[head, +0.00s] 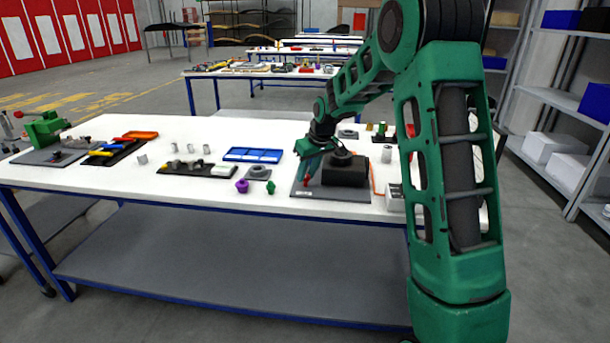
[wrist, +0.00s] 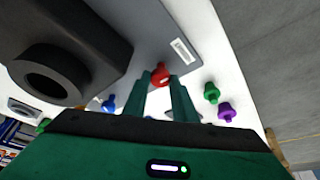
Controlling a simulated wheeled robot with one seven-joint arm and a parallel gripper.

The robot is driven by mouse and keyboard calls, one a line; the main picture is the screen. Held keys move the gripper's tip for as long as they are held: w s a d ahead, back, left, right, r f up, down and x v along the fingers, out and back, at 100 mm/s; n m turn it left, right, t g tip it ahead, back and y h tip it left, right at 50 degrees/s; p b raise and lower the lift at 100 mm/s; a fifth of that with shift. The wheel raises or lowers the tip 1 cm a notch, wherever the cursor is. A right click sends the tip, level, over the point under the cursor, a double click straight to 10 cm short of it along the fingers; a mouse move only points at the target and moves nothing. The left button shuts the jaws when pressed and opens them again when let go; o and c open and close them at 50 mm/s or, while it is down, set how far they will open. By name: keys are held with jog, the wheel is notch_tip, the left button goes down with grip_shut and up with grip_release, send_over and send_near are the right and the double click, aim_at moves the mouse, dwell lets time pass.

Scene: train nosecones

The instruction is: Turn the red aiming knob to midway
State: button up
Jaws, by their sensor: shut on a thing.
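The red aiming knob (wrist: 160,71) sits on a grey plate (wrist: 150,18) beside a black block with a round opening (wrist: 75,60). In the wrist view my gripper (wrist: 160,80) has its two green fingers on either side of the knob, shut on it. The fingers hide part of the knob, and its pointing angle is hard to tell. In the head view my gripper (head: 307,179) reaches down at the left of the black block (head: 345,172), over the plate (head: 330,194), with a bit of red (head: 306,182) at its tips.
A purple piece (head: 242,186) and a green piece (head: 271,187) stand left of the plate on the white table (head: 130,190). A blue tray (head: 253,155) lies behind them. A dark strip with small parts (head: 185,169) is farther left.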

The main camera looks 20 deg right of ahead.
jog(key=shift+w+a+r+n, duration=0.1)
jog(key=shift+w+r+n, duration=0.1)
jog(key=shift+n, duration=0.1)
jog(key=o, duration=0.9)
jog(key=shift+o, duration=0.6)
jog(key=shift+s+f, duration=0.1)
jog(key=v, duration=1)
jog(key=shift+r, duration=0.3)
jog(key=shift+s, duration=0.1)
